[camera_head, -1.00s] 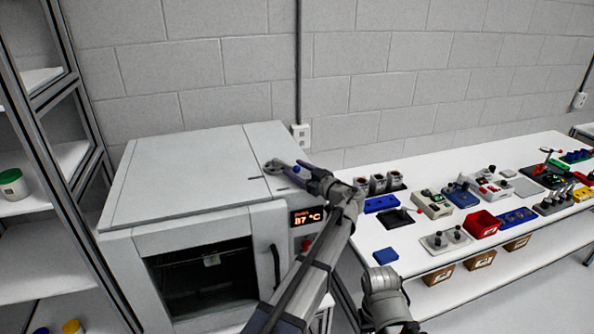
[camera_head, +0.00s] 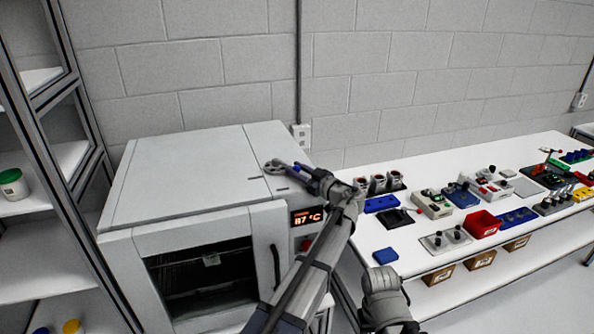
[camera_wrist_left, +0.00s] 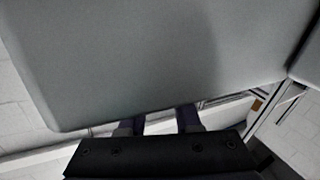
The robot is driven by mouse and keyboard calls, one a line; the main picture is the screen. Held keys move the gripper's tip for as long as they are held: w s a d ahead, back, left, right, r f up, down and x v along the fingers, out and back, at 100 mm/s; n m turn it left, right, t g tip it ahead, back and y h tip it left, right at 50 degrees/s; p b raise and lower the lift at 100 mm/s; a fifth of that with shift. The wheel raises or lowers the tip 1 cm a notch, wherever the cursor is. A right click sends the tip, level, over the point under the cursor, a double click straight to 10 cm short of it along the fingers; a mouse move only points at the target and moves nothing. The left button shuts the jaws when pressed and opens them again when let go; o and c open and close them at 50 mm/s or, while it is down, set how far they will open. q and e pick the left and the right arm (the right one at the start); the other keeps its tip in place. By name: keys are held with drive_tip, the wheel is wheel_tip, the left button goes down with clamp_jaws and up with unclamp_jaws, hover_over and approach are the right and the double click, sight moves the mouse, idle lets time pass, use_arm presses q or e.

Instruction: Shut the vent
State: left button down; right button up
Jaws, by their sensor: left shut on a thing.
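The grey oven (camera_head: 180,185) stands at the left with a light grey top. The vent (camera_head: 274,166) is a round grey fitting on the right part of that top, with a slot mark beside it. My left gripper (camera_head: 297,168) is at the right side of the vent and is shut on a small part there, apparently the vent's knob, which the fingers mostly hide. In the left wrist view both dark fingers (camera_wrist_left: 162,122) show below a large grey surface; what lies between them is not clear.
The oven's lit display (camera_head: 306,217) shows orange digits on its front right. A white workbench (camera_head: 440,262) at the right carries several controls, a red bin (camera_head: 482,224) and blue blocks. A rack (camera_head: 45,150) stands at the far left. The oven top's left part is clear.

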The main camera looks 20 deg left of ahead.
sight(283, 184)
use_arm(q)
drive_tip(key=shift+s, duration=0.1)
idle(0.7)
drive_tip(key=shift+s+a+m+t+h, duration=0.3)
drive_tip(key=shift+s+m+t+h, duration=0.35)
drive_tip(key=shift+t, duration=0.25)
drive_tip(key=shift+s+a+m+t+h, duration=0.3)
drive_tip(key=shift+s+m+t+h, duration=0.35)
drive_tip(key=shift+t, duration=0.25)
drive_tip(key=m+t+h, duration=0.1)
drive_tip(key=s+a+m+t+h, duration=0.1)
drive_tip(key=shift+h, duration=0.4)
drive_tip(key=shift+s+a+m+t+h, duration=0.15)
drive_tip(key=shift+a+m+t+h, duration=0.25)
drive_tip(key=shift+m+h, duration=0.3)
drive_tip(key=shift+s+a+m+t+h, duration=0.1)
drive_tip(key=shift+a+m+t+h, duration=0.05)
drive_tip(key=shift+m+t+h, duration=0.55)
drive_tip(key=c, duration=0.6)
unclamp_jaws()
drive_tip(key=shift+s, duration=0.15)
